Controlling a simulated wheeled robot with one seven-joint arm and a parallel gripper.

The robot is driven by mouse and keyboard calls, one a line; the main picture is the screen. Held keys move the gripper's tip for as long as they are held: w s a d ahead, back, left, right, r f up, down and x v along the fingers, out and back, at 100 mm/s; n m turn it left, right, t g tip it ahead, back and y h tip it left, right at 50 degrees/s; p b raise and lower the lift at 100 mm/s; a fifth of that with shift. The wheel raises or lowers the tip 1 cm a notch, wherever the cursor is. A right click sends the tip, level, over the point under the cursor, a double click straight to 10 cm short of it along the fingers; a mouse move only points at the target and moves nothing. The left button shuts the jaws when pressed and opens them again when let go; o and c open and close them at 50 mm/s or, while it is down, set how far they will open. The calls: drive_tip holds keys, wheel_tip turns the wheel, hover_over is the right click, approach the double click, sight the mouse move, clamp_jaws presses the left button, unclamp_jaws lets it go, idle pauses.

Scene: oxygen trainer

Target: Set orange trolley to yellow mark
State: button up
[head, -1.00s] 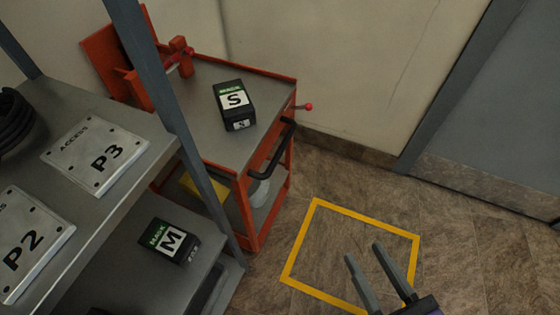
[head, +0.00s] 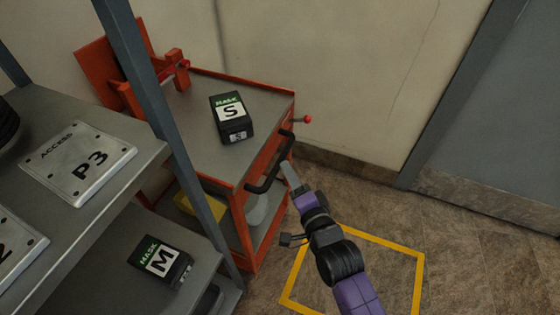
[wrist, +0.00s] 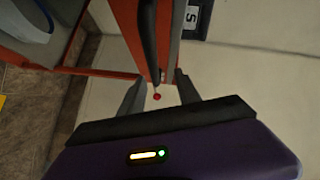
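The orange trolley (head: 262,108) with a grey top stands against the wall behind the shelf post in the head view. Its black handle (head: 270,172) is on the right side, facing the floor mark. The yellow mark (head: 385,241) is a square outline on the floor, right of the trolley and partly covered by my arm. My gripper (head: 292,182) is at the handle's near side. In the wrist view, the fingers of my gripper (wrist: 159,82) are apart, with the black handle (wrist: 148,35) ahead, roughly between them. Contact cannot be told.
A mask box S (head: 231,118) stands on the trolley top. The grey shelf (head: 130,160) at left holds a P3 plate (head: 80,162) and a mask box M (head: 160,262). A red knob (head: 307,119) sticks out at the trolley's back right. A grey door (head: 500,110) is at right.

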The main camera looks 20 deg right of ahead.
sight(280, 161)
drive_tip(key=shift+m, duration=0.9)
drive_tip(key=w, duration=0.2)
drive_tip(key=w+f, duration=0.1)
drive_tip(key=w, duration=0.2)
drive_tip(key=w+f, duration=0.1)
drive_tip(key=w, duration=0.1)
drive_tip(key=shift+w+b, duration=0.25)
drive_tip(key=shift+b, duration=0.1)
clamp_jaws()
drive_tip(key=shift+f, duration=0.1)
idle(0.4)
